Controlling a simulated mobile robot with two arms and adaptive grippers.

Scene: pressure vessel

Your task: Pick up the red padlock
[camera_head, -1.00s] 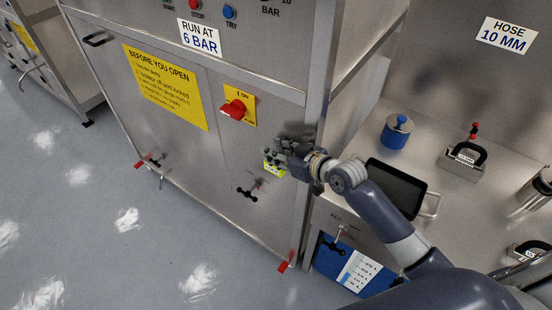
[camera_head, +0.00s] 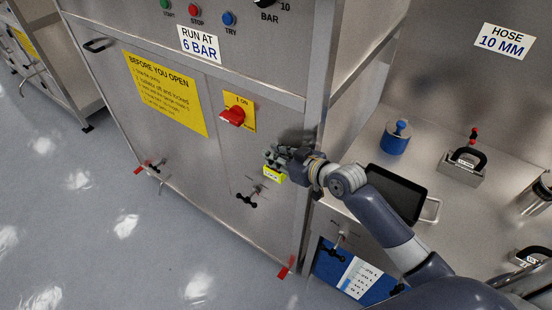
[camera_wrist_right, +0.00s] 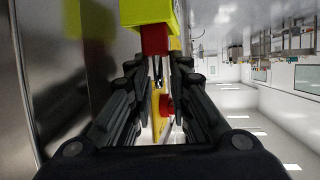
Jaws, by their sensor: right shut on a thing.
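The red padlock (camera_wrist_right: 155,39) shows at the top of the right wrist view, with a yellow tag (camera_wrist_right: 147,12) beyond it. My right gripper (camera_wrist_right: 158,68) is shut on the padlock. In the head view the right gripper (camera_head: 277,158) is in front of the steel cabinet front, right of and below the red switch (camera_head: 232,116). The yellow tag also shows below its fingers (camera_head: 273,175). The padlock's body is hidden by the fingers there. My left gripper is not in view.
The steel cabinet (camera_head: 180,160) stands close behind the gripper. A black valve handle (camera_head: 247,200) sticks out below it. To the right, a bench carries a black tray (camera_head: 396,190), a blue weight-like item (camera_head: 396,138) and a black-handled block (camera_head: 463,166). Open floor lies left.

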